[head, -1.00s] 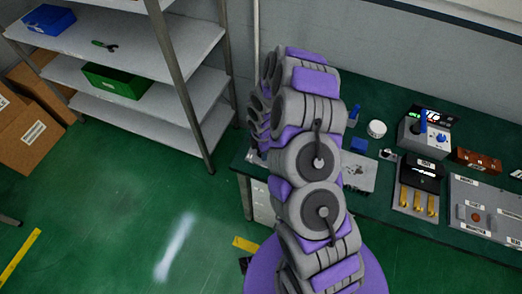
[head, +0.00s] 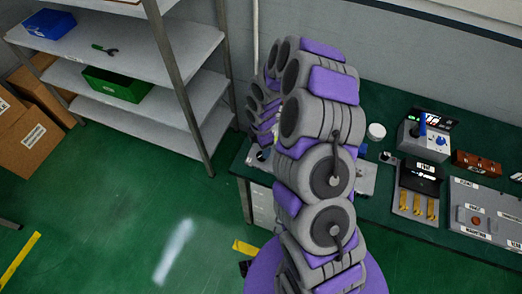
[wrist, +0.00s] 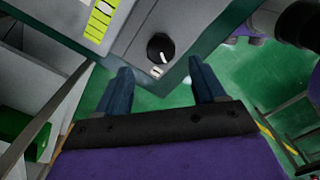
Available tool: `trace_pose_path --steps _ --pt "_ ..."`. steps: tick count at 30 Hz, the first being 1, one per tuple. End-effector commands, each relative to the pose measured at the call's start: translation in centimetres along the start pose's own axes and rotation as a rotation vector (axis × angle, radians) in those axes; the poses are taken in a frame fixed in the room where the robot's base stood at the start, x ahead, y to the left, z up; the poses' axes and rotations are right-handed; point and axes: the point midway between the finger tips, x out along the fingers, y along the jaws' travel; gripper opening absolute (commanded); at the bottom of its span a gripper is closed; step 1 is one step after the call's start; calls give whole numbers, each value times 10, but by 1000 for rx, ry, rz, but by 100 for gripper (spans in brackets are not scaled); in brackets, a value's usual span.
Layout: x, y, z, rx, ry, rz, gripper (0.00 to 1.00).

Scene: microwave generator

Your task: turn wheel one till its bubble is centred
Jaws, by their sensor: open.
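A grey panel (wrist: 125,50) fills the top of the wrist view, tilted in the picture. A black round knob (wrist: 160,47) with a white pointer mark sits near its corner, with a small white label (wrist: 156,72) beside it. In the head view my arm hides the gripper.
The green bench (head: 385,212) holds a box with a blue lever (head: 424,134), a black unit with brass parts (head: 418,190), a brown block (head: 478,163) and a grey panel box (head: 488,212). Shelves (head: 150,125) stand left. Green floor (head: 120,200) is open between.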

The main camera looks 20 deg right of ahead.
Motion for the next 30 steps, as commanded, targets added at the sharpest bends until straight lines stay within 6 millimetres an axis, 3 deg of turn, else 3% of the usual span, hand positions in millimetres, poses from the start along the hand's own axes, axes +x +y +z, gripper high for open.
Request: trace_pose_path --steps 6,15,21,30 --pt "-45 2 1 1 0 7 69" --pt "-95 2 2 1 0 4 69" --pt "-107 2 2 0 0 1 69" --pt "-108 1 2 0 0 -1 69"
